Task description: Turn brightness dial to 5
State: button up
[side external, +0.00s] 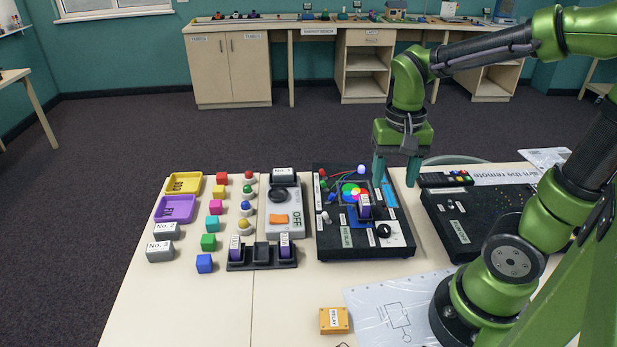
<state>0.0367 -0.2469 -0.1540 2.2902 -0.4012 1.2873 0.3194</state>
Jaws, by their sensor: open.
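A black board (336,248) with coloured lights stands on the table. A black round knob (384,231) sits on a white plate at its front right corner; its markings and pointer are too small to read. Another dark round knob (279,195) is on the grey box marked OFF, left of the board. I cannot tell from the labels which one is the brightness dial. My gripper (396,176) points down, open and empty, with teal fingers apart, at the back right of the board. In the picture it is above the white-plate knob and away from it.
A purple block (364,206) stands upright on the board. A black rack (262,256) holds purple blocks. Coloured cubes, trays (176,208) and grey blocks lie at left. A black panel (457,232) and a remote (445,179) are at right. A yellow box (334,320) lies in front; the front left table is clear.

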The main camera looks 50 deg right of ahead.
jog(key=shift+r, duration=2.2)
jog(key=a+r+n+t+y, duration=0.2)
jog(key=a+n+t, duration=0.3)
jog(key=a+t, duration=0.2)
jog(key=shift+a+r+n, duration=0.2)
jog(key=shift+a+n, duration=0.1)
jog(key=shift+a, duration=0.45)
